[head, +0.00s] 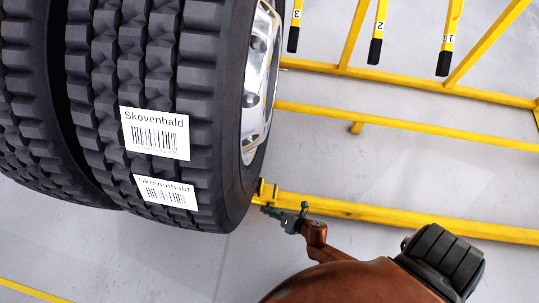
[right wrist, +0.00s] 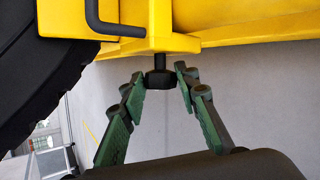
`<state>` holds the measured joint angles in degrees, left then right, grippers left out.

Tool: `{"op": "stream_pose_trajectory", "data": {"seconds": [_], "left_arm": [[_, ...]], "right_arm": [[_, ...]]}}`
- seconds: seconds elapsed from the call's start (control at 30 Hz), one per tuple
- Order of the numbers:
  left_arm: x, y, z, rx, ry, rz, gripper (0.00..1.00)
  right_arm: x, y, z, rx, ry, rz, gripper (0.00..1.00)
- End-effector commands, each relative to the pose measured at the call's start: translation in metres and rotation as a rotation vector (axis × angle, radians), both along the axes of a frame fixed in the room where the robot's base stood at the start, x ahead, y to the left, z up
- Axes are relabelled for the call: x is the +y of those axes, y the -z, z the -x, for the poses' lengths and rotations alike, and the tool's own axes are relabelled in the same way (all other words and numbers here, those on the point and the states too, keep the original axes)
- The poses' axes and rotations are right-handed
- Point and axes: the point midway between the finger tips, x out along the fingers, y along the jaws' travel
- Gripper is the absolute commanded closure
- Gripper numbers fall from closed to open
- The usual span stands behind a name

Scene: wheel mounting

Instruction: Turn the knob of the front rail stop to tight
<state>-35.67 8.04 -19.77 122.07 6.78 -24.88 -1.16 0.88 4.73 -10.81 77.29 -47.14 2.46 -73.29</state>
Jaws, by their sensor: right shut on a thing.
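The front rail stop is a yellow block (right wrist: 178,43) on the yellow rail; a small part of the stop (head: 262,188) shows beside the tyre in the head view. Its black knob (right wrist: 157,79) hangs below the block on a short stem in the right wrist view. My right gripper (right wrist: 161,82) has its two green fingers on either side of the knob and is shut on it. In the head view the right gripper (head: 270,211) is at the rail end, close to the tyre, and the knob is hidden. My left gripper is not in view.
Large black tyres (head: 150,75) with Skovenhald labels stand at the left, very near the right gripper. Yellow rails (head: 400,218) run right across the grey floor. Numbered yellow posts (head: 378,30) with black ends are at the top. A black bent handle (right wrist: 110,27) is above the knob.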

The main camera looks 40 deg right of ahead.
Motion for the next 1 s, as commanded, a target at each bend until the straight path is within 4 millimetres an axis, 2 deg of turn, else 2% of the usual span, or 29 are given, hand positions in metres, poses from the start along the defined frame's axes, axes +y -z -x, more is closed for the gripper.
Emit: {"op": "stream_pose_trajectory", "data": {"seconds": [0.07,0.1,0.33,0.67,0.87,1.0], "left_arm": [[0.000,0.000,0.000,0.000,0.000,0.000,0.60],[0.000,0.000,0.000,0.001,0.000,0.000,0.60],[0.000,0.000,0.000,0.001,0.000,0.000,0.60],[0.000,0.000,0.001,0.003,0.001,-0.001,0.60],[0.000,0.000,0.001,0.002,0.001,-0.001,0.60],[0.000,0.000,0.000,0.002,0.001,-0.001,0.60]], "right_arm": [[0.000,0.000,-0.001,0.000,0.000,0.000,0.95],[0.000,0.000,-0.001,0.000,0.000,0.000,0.69],[0.000,0.000,0.000,0.000,0.000,0.000,0.53],[-0.002,-0.002,0.003,0.001,0.000,0.001,0.53],[-0.008,-0.019,0.027,0.002,-0.001,0.002,0.53],[-0.013,-0.037,0.051,0.001,-0.001,0.002,0.53]]}}
